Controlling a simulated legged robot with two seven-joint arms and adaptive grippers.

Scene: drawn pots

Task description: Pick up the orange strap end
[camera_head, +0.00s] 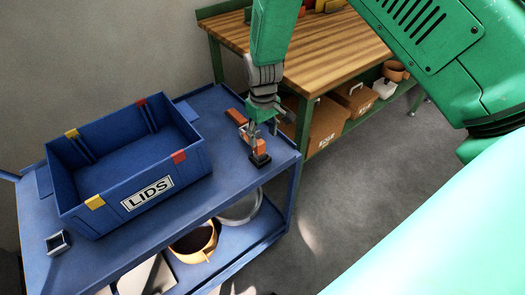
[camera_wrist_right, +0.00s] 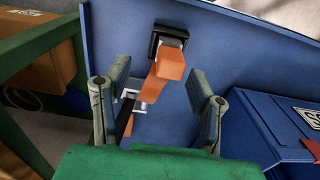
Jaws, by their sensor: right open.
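The orange strap (camera_head: 236,117) lies on the blue cart top, right of the bin, partly hidden behind my right gripper (camera_head: 259,130). Its nearer orange end (camera_head: 261,146) shows just below the gripper, beside a black block (camera_head: 259,160). In the right wrist view the orange strap end (camera_wrist_right: 170,62) rises between my open fingers (camera_wrist_right: 158,82), with the black block (camera_wrist_right: 157,44) beyond it and a metal buckle (camera_wrist_right: 150,88) beside it. The fingers stand apart on both sides; I cannot tell whether either touches the strap. My left gripper is not in view.
A small metal square (camera_head: 58,242) lies at the cart's left front. A wooden workbench (camera_head: 325,50) stands behind, with boxes (camera_head: 352,98) on its shelf. Pots sit on the cart's lower shelf.

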